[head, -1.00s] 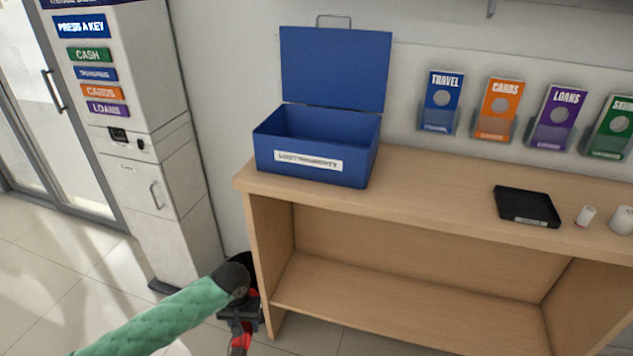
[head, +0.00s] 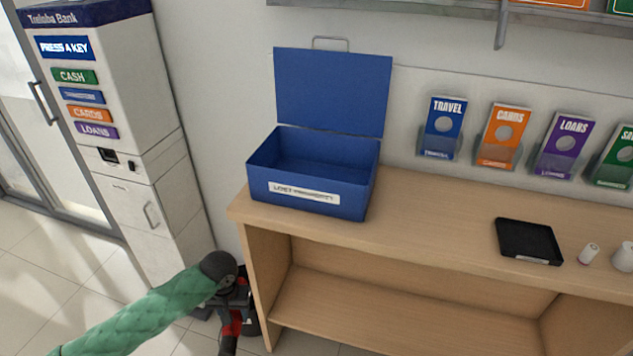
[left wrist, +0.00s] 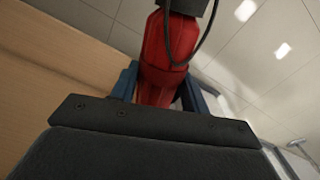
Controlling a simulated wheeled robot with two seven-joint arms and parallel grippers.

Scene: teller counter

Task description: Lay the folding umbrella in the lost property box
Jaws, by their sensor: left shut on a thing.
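The blue lost property box (head: 308,195) stands on the left end of the wooden counter, its lid (head: 333,92) raised at the back. Its visible inside looks empty. My left gripper (head: 236,307) is low beside the counter's left end, below the top and the box. It is shut on the red folding umbrella (head: 231,324), which hangs tilted with a dark end downward. In the left wrist view the umbrella (left wrist: 165,50) sits between the blue-grey fingers, with a dark end piece and a looped strap. My right gripper is not in view.
The counter (head: 410,215) has an open shelf below. A black tray (head: 528,241) and small white items (head: 589,253) lie at the right. Leaflet holders (head: 441,130) line the wall. A bank machine (head: 130,150) stands left.

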